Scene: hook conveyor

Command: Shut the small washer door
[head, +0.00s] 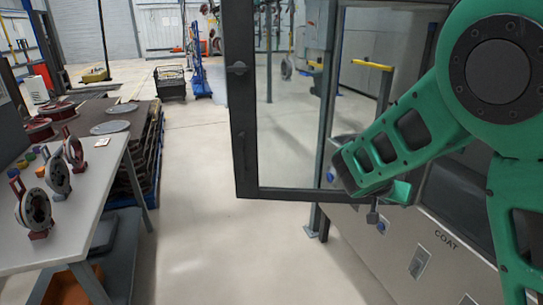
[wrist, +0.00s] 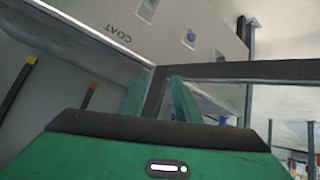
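A tall glass door (head: 243,130) with a dark frame stands wide open, swung out from the grey machine (head: 400,245) on the right marked COAT. A small round latch and a handle show on its left upright. My gripper (head: 388,194) is low at the right, near the hinge-side end of the door's bottom bar. In the wrist view, the two green fingers of my gripper (wrist: 160,98) are apart. A dark bar of the door frame (wrist: 235,70) shows between and beyond them. I cannot tell whether they touch it. The arm hides part of the machine front.
A table (head: 85,215) with red and grey reel-like parts (head: 35,210) stands at the left. Dark stacked boards (head: 130,150) are behind it. The floor between table and door is clear. A cart (head: 170,82) and a blue hand truck (head: 200,80) stand far back.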

